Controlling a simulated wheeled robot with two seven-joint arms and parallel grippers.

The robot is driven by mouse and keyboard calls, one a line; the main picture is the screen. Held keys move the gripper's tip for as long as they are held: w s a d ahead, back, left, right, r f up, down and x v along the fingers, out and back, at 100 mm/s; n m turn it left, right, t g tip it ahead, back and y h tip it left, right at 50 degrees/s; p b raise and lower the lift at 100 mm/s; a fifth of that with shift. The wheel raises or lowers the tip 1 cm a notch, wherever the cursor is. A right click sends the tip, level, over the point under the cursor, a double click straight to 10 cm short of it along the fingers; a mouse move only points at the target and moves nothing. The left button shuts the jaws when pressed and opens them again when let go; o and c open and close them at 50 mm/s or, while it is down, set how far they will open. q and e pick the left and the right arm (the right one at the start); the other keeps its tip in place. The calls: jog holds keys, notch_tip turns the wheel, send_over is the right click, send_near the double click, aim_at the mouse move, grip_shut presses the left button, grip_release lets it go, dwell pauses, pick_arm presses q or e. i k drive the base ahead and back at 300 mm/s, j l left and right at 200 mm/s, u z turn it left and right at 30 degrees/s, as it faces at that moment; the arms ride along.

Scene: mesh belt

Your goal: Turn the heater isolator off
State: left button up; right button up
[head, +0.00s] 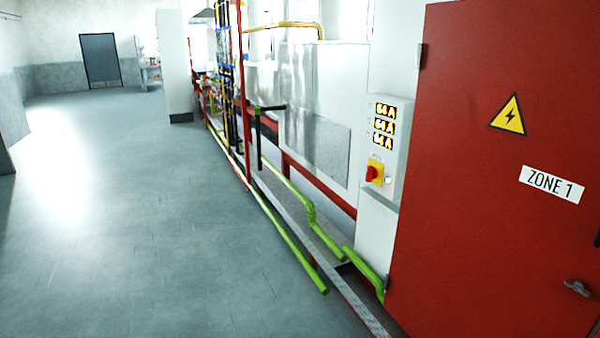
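The isolator (374,172) is a red rotary knob on a yellow plate. It sits low on a light grey control box (397,150) at the right of the head view. Above it, three lit displays (384,126) each seem to read 64 A. I cannot tell the knob's exact position at this size. Neither of my grippers is in the head view, and nothing touches the knob.
A red cabinet door (500,200) with a ZONE 1 label (552,184) fills the right side, next to the box. Green pipes (290,235) and a low metal rail (345,292) run along the floor before the machine. The grey floor (130,220) at left is clear.

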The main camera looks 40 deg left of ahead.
aim_at(372, 172)
jog(key=u, duration=1.05)
jog(key=i+j+z, duration=0.15)
jog(key=i+j, duration=0.25)
jog(key=j, duration=0.15)
